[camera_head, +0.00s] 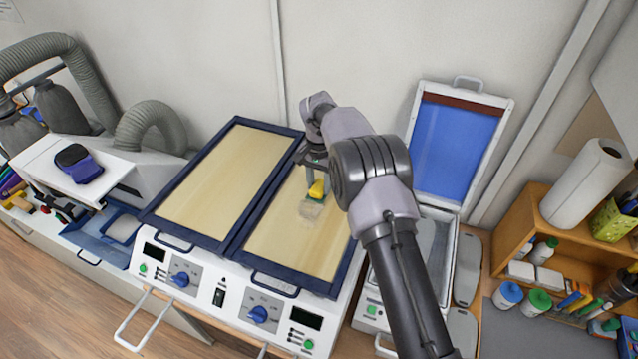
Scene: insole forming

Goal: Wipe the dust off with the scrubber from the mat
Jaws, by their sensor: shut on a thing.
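My gripper (317,180) is over the right of two framed beige panels and is shut on a small yellow and green scrubber (317,190). The scrubber is at or just above the panel surface; I cannot tell if it touches. The beige mat surface (280,245) lies in a dark blue frame on a white machine. A grey dust patch (311,211) lies on the mat just below the scrubber in the picture. My arm hides the mat's right side and part of the gripper.
A second beige panel (215,185) lies to the left. A white case with a blue-lined open lid (452,145) stands at right. A wooden shelf (535,235) with a paper roll (586,184) and bottles is far right. A grey hose (150,125) is at left.

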